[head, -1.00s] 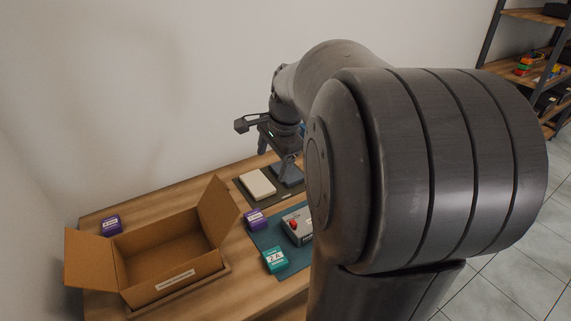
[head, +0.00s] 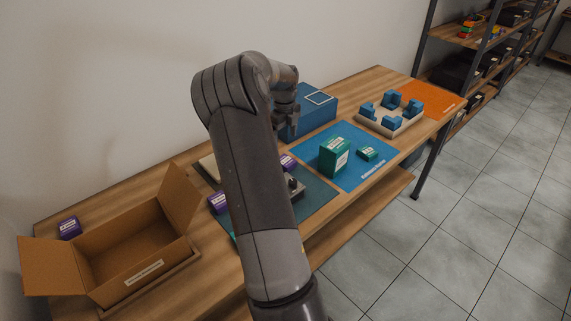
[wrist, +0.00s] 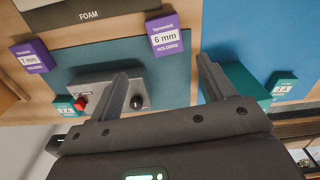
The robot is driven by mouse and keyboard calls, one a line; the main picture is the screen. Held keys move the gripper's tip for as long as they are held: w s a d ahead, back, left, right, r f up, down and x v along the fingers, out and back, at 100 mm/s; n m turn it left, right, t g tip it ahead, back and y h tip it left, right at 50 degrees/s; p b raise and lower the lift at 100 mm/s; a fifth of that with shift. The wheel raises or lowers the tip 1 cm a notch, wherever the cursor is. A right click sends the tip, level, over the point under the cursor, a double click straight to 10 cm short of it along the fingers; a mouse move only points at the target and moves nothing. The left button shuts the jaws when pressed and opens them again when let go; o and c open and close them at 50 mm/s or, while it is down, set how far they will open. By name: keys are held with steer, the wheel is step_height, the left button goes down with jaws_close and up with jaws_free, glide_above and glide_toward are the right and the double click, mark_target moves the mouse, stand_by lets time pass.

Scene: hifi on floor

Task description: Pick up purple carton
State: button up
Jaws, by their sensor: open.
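Three purple cartons show in the head view: one by the open cardboard box (head: 69,227), one left of my arm (head: 217,200), and one partly hidden behind my arm (head: 287,162). In the wrist view, a purple "6 mm" carton (wrist: 165,33) lies beyond my gripper (wrist: 162,68), roughly in line with the gap between its fingers. Another purple carton, marked "7 mm" (wrist: 32,57), lies to the left. My gripper is open and nothing shows between its fingers. In the head view the fingers cannot be made out.
A grey device with a red button (wrist: 107,95) lies below the left finger in the wrist view. Green cartons (head: 333,157) (head: 367,153) stand on a blue mat (head: 350,180). A blue box (head: 318,118) and a tray of blue parts (head: 418,128) stand behind.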

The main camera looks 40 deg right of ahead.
glide_above(286, 160)
steer(key=a, duration=0.1)
steer(key=f, duration=0.5)
steer(key=shift+s+f, duration=0.2)
steer(key=shift+w+d+f, duration=0.1)
steer(key=shift+d+f, duration=0.1)
steer(key=shift+f, duration=1.2)
steer(key=shift+w+d+f, duration=0.1)
steer(key=shift+d+f, duration=0.05)
steer(key=shift+f, duration=1.2)
steer(key=shift+c, duration=0.3)
steer(key=c, duration=1)
